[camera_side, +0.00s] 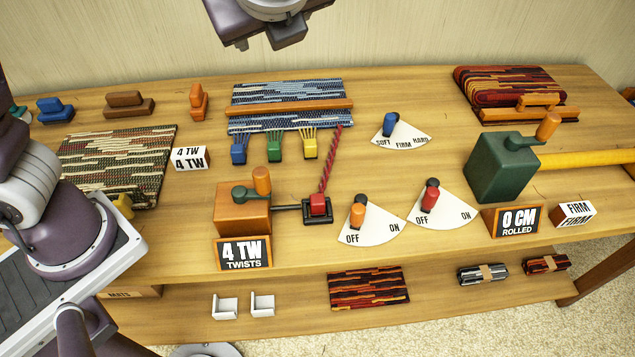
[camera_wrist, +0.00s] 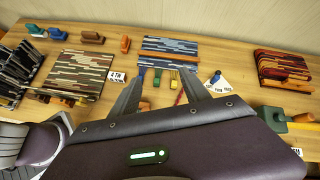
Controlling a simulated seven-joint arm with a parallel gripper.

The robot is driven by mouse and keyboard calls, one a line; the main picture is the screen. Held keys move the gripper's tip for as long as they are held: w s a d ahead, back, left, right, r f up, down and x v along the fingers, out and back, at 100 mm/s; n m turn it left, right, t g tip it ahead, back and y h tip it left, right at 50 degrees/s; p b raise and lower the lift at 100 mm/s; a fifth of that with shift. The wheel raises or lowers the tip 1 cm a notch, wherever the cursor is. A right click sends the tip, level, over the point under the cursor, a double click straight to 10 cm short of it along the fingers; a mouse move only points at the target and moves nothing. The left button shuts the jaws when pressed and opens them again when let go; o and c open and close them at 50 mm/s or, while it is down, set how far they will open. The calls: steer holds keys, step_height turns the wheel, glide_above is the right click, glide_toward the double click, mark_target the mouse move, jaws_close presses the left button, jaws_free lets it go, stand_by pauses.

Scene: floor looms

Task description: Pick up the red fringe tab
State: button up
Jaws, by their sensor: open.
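The red fringe tab (camera_side: 318,205) sits in a small black holder at the lower end of a tightly twisted red cord (camera_side: 330,160). The cord runs up to the right end of the blue striped mat (camera_side: 285,92). Blue (camera_side: 238,153), green (camera_side: 275,152) and yellow (camera_side: 310,148) tabs hang from the mat's front edge on loose fringe. My gripper (camera_wrist: 162,74) is open and empty in the wrist view, its fingers reaching up in front of the blue mat. The red tab is hidden or too small to tell there.
An orange crank box (camera_side: 243,208) joins the black holder by a rod. Two OFF/ON dials (camera_side: 372,228) (camera_side: 445,208) stand to its right. A green crank box (camera_side: 500,168) with a yellow roller stands further right. A "4 TW TWISTS" sign (camera_side: 243,254) stands in front.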

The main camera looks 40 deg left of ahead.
steer(key=w+d+f+m+t, duration=0.1)
steer(key=w+d+m+t, duration=0.1)
steer(key=d+m, duration=0.3)
glide_toward(318, 203)
steer(key=shift+w+a+f+n+y, duration=0.15)
steer(key=shift+w+a+f, duration=0.25)
steer(key=shift+w+a, duration=0.2)
steer(key=shift+w+a+f+n+y, duration=0.15)
steer(key=shift+w+a+f, duration=0.25)
steer(key=shift+w+a, duration=0.15)
steer(key=x, duration=0.7)
steer(key=shift+f, duration=0.35)
steer(key=shift+w, duration=0.2)
jaws_close()
